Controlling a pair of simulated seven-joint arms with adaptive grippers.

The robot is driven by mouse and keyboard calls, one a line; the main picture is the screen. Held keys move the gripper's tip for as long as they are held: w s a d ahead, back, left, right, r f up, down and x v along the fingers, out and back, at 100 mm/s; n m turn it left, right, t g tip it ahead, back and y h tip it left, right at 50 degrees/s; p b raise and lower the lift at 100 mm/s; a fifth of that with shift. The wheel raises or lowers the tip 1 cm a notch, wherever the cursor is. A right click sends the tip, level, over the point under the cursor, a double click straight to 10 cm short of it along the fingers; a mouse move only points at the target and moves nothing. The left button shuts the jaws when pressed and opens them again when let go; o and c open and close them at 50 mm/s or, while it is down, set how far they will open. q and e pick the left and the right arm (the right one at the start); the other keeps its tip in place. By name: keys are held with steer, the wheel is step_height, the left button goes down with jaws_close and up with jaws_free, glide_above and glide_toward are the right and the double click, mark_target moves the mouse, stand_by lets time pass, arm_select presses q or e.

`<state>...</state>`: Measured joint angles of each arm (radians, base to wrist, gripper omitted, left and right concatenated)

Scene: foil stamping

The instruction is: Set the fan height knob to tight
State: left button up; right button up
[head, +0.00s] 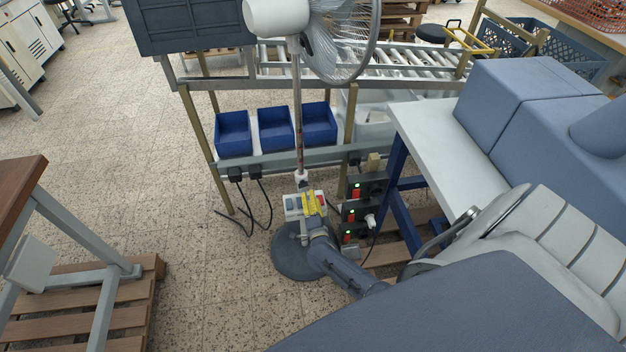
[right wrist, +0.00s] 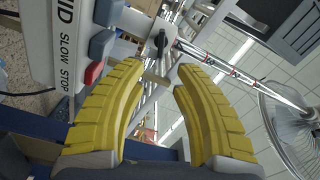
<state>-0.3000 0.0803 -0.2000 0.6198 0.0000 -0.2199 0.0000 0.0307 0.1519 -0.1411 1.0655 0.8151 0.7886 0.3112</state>
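The standing fan (head: 340,35) rises on a thin pole (head: 298,120) from a round dark base (head: 290,262). Its control box (head: 291,207) sits low on the pole. In the right wrist view the box (right wrist: 62,62) shows SLOW and STOP labels, grey buttons and a red one. The black height knob (right wrist: 160,41) is on the white collar around the pole, just beyond my fingertips. The collar shows in the head view (head: 301,177); the knob is not clear there. My right gripper (head: 314,200) has yellow fingers, apart and empty in the wrist view (right wrist: 163,72). My left gripper is out of view.
A rack with blue bins (head: 276,130) and a roller conveyor (head: 415,63) stands behind the fan. Black boxes with green lights (head: 352,212) and a white table (head: 450,150) are close on the right. A wooden pallet (head: 90,310) lies at left. Floor left of the fan is clear.

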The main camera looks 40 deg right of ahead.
steer(key=shift+v, duration=2.25)
